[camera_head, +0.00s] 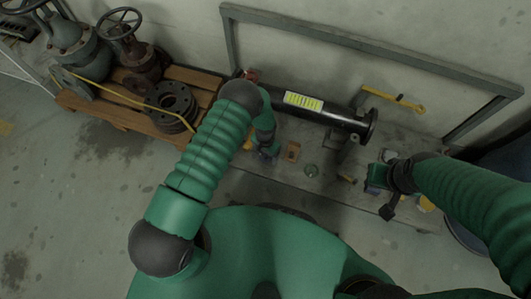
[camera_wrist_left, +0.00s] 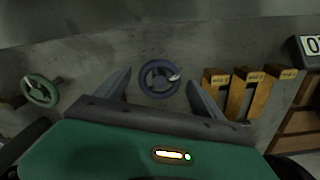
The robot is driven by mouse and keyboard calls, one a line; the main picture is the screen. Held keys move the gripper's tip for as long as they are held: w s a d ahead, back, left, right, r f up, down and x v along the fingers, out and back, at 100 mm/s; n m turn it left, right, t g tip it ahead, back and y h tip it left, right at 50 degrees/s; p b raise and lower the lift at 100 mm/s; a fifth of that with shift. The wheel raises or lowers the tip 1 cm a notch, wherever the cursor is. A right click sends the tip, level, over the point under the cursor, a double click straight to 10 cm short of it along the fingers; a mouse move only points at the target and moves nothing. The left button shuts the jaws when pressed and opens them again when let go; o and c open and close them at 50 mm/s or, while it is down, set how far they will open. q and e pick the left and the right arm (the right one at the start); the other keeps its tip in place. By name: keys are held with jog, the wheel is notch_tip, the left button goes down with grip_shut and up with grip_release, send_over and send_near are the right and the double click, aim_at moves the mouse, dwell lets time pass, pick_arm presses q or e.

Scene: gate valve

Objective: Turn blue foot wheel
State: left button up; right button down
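The blue wheel (camera_wrist_left: 159,78) shows in the left wrist view as a dark blue ring with spokes, ahead of my left gripper (camera_wrist_left: 158,92). The two fingers of that gripper are spread apart, with the wheel showing in the gap between them; I cannot tell how far off it is. In the head view my left gripper (camera_head: 268,153) hangs over the workbench, and I cannot make out the blue wheel there. My right gripper (camera_head: 386,212) is over the bench's right part; its fingers are too small and dark to read.
A green wheel (camera_wrist_left: 41,91) is left of the blue one in the left wrist view. Yellow-brown blocks (camera_wrist_left: 243,93) stand close on the right. A black flanged pipe (camera_head: 310,108) lies along the back of the bench (camera_head: 330,190). A wooden pallet (camera_head: 112,112) holds valves at left.

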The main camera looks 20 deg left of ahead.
pick_arm(q)
notch_tip(320, 180, up, 17)
jog(key=p, duration=0.8)
jog(key=shift+f, duration=0.15)
